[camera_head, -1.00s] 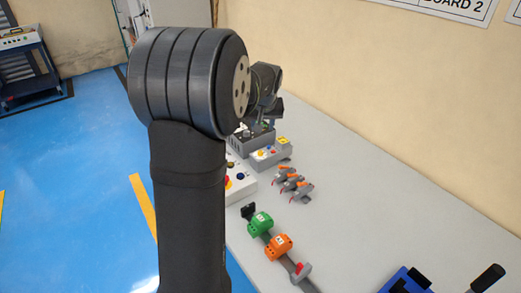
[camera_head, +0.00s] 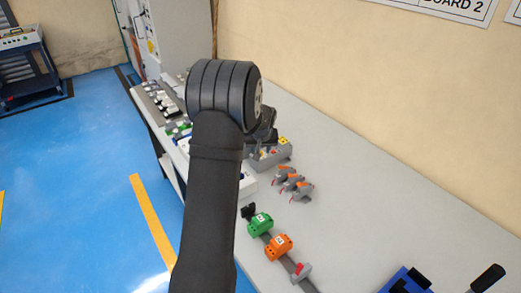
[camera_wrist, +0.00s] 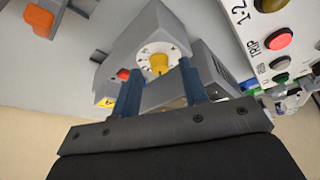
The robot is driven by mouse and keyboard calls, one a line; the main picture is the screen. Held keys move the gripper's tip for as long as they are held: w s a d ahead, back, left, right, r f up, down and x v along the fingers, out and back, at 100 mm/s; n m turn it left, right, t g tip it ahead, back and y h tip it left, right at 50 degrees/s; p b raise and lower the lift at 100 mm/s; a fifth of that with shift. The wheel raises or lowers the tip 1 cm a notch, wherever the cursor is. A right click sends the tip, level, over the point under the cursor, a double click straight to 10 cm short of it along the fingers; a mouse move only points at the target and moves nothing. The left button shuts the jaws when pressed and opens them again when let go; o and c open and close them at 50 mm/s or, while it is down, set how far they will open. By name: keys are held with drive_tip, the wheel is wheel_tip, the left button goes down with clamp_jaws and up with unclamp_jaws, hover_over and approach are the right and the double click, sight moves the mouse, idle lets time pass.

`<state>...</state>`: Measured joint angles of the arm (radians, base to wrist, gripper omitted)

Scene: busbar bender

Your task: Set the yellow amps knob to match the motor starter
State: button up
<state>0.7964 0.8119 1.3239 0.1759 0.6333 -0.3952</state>
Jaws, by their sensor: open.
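The yellow knob (camera_wrist: 158,63) sits on a white round dial with dark marks, on the face of a grey box (camera_wrist: 150,35) in the wrist view. My gripper (camera_wrist: 158,70) is open, with its two blue fingers on either side of the knob in the picture. I cannot tell whether the fingertips touch it. In the head view the grey box (camera_head: 276,156) is partly hidden by my arm. No label reading "motor starter" is legible; the dial's numbers are too small to read.
A white panel (camera_wrist: 280,20) with a red TRIP button (camera_wrist: 278,39) stands close at right in the wrist view. A red button (camera_wrist: 123,75) is beside the dial. Green (camera_head: 260,224) and orange (camera_head: 278,247) blocks sit on a rail nearby. The table's right side has free room.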

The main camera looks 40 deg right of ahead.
drive_tip(key=shift+f, duration=0.2)
clamp_jaws()
